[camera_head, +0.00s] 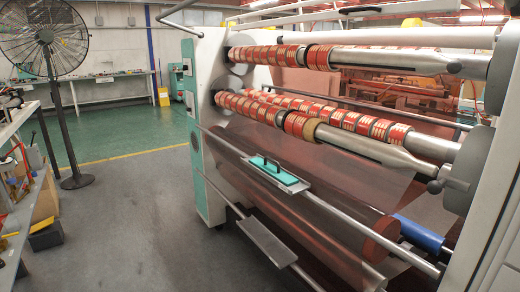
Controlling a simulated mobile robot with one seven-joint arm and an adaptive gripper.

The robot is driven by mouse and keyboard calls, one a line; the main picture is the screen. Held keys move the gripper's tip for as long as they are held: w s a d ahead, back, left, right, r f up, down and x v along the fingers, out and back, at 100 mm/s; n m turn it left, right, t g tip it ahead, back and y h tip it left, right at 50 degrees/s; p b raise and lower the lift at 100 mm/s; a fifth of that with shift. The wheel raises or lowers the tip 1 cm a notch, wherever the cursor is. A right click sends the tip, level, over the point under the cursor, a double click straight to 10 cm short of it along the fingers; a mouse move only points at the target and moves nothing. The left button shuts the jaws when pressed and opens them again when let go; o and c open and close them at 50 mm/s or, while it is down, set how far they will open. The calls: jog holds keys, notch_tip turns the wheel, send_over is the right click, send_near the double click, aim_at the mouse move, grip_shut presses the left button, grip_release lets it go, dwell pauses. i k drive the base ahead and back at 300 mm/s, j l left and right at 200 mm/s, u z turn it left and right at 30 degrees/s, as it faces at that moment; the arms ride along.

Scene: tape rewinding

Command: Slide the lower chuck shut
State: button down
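The lower chuck (471,165) is a round grey part on the right side frame of the machine, at the right end of the lower shaft. A dark knob (435,187) sits at its left, by the end of the shaft. The lower shaft (370,150) carries several red and cream rolls and a tan one. I cannot tell for sure whether the chuck is open or shut. The similar upper chuck (503,75) is above it, with its own dark knob (454,67). My gripper is not in view.
A green tray with a dark handle (275,174) sits on the front rail. A grey step bar (264,240) is below it. A standing fan (74,179) and cluttered shelves (12,190) are at the left. The grey floor (130,225) between is clear.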

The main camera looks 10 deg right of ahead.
aim_at(434, 187)
jog(key=l+z, duration=0.1)
jog(key=z, duration=0.75)
jog(key=l+z, duration=0.15)
jog(key=z, duration=0.25)
jog(key=k+l+z, duration=0.2)
jog(key=l+z, duration=0.15)
